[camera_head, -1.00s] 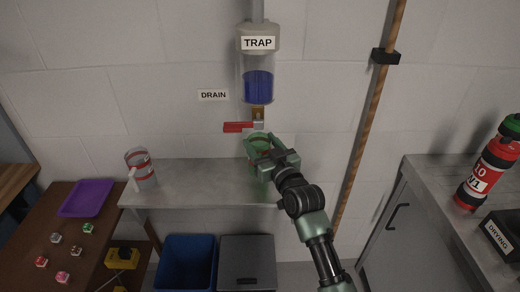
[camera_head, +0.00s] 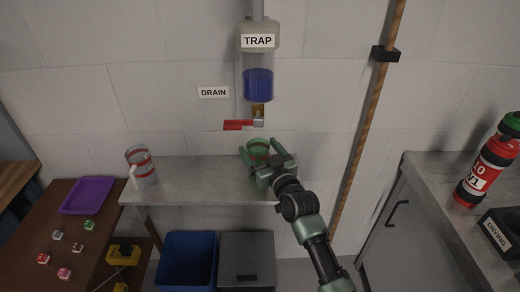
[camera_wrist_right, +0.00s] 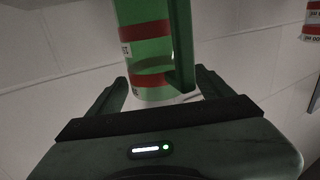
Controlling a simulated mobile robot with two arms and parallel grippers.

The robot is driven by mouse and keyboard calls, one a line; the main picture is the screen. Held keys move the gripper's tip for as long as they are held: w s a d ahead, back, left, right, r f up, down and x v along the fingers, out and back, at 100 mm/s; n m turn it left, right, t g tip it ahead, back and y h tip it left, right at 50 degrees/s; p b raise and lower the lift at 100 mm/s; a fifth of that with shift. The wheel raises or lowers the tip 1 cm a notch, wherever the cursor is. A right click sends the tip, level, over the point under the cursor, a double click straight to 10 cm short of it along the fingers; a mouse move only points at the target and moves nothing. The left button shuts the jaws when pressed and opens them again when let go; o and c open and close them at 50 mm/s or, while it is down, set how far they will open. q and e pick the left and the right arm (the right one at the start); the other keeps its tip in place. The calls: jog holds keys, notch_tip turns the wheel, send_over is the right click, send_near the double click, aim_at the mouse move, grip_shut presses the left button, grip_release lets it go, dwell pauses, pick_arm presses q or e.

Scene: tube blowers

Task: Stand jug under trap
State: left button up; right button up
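A green jug (camera_head: 259,147) with red bands stands on the grey metal shelf below the trap (camera_head: 258,82), a clear vessel holding blue liquid. Its outlet and red valve lever (camera_head: 238,125) are just above the jug. My right gripper (camera_head: 260,150) is open at the near side of the jug, with its fingers spread to either side. In the right wrist view the jug (camera_wrist_right: 146,50) and its green handle (camera_wrist_right: 181,45) show beyond and between the fingertips. Whether a finger touches it is unclear. My left gripper is out of view.
A clear jug (camera_head: 142,168) with red bands and a white handle stands at the shelf's (camera_head: 195,180) left end. A purple tray (camera_head: 88,195) and small cubes are on the brown table. A blue bin (camera_head: 188,260) is below. A wooden pole (camera_head: 365,125) rises at right.

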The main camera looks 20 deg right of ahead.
jog(key=shift+r, duration=0.25)
jog(key=shift+s+f, duration=0.15)
jog(key=shift+s, duration=0.2)
jog(key=s+d+b, duration=0.1)
jog(key=s, duration=1)
jog(key=shift+s+d, duration=0.15)
jog(key=shift+d, duration=0.05)
